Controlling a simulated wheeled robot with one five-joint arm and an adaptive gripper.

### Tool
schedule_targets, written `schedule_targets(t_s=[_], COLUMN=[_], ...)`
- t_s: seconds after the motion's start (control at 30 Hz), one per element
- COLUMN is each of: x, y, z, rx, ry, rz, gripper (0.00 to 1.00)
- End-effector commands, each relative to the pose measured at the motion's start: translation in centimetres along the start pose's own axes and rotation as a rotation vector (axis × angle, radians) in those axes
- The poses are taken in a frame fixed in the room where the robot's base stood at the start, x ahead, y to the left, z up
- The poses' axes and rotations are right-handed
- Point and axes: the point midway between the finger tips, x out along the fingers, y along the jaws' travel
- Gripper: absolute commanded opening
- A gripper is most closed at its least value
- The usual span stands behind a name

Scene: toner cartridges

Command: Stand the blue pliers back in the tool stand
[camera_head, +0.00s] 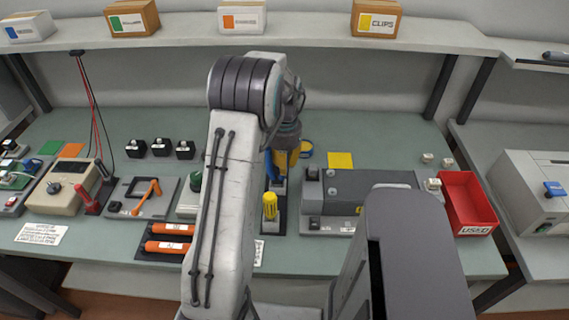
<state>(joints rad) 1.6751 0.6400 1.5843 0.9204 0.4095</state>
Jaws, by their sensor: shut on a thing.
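The blue pliers (269,164) show as a narrow blue strip just right of my arm, at the gripper. My gripper (283,163) points down over the bench, shut on the pliers; the arm hides much of it. The tool stand (280,218) is a dark grey strip directly below and in front of the gripper, partly behind the arm. A yellow-handled tool (270,206) stands upright in its near part. I cannot tell whether the pliers touch the stand.
A grey machine (365,188) stands close on the right, with a red bin (468,203) beyond it. Orange-red cartridges (170,229) lie left of my arm. A shelf (330,40) spans the back.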

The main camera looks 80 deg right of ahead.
Motion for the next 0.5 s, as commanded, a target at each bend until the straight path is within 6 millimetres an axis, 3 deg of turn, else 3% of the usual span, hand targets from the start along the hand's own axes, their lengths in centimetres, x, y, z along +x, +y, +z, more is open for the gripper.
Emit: schedule_targets(t_s=[0.13,0.17,0.2,0.4,0.5], x=[0.0,0.0,0.0,0.01,0.01], y=[-0.01,-0.01,0.0,-0.01,0.0], z=[-0.01,-0.02,-0.02,-0.01,-0.01], rx=[0.0,0.0,0.0,0.0,0.0], ry=[0.001,0.001,0.001,0.001,0.0], rz=[0.0,0.0,0.0,0.0,0.0], gripper=[0.0,0.17,0.21,0.38,0.38])
